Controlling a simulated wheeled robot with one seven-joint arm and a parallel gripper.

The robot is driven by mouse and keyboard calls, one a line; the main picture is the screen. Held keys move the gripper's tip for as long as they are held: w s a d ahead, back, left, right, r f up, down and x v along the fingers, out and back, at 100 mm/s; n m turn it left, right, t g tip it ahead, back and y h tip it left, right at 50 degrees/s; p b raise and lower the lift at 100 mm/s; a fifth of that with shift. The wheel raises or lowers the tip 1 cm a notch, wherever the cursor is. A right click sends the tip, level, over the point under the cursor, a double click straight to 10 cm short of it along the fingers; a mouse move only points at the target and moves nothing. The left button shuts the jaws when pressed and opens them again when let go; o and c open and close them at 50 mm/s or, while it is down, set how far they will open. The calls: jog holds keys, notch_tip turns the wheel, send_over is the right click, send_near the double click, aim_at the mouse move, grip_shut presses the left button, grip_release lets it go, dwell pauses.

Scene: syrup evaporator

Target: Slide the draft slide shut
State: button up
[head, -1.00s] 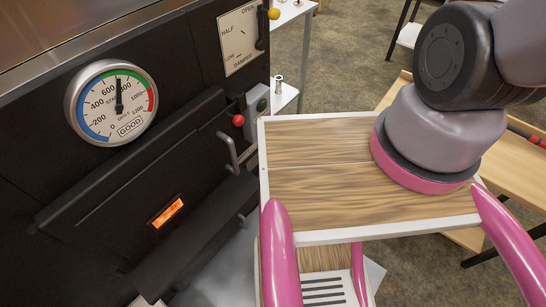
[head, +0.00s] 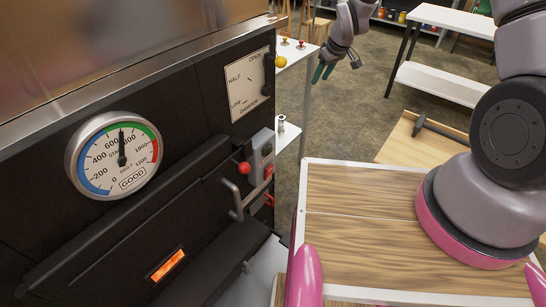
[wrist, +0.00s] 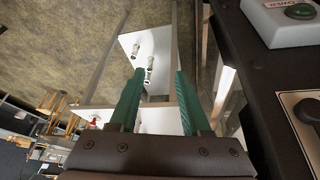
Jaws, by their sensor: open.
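The black evaporator front (head: 180,170) fills the left of the head view. Low on it, a small slot (head: 168,265) glows orange and is uncovered. Bent metal handles (head: 233,200) stick out near the front's right edge; I cannot tell for sure which part is the draft slide. My gripper (head: 322,73) is at the top of the head view, beyond the evaporator's far corner and apart from the front. In the wrist view its green fingers (wrist: 158,88) are spread with nothing held between them.
A switch box (head: 262,155) sits beside a red knob (head: 244,168). White shelves (head: 450,80) and a wooden bench (head: 415,140) stand to the right.

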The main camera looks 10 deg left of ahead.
jog(key=s+a+f+n, duration=0.2)
jog(key=a+f, duration=0.2)
jog(key=f, duration=0.8)
jog(key=n+g+y, duration=0.2)
jog(key=n, duration=0.2)
send_near(273, 201)
jog(key=x, duration=1)
jog(key=shift+w+a+f, duration=0.1)
jog(key=shift+w+f, duration=0.1)
jog(key=shift+w, duration=0.05)
grip_shut()
jog(key=shift+w, duration=0.1)
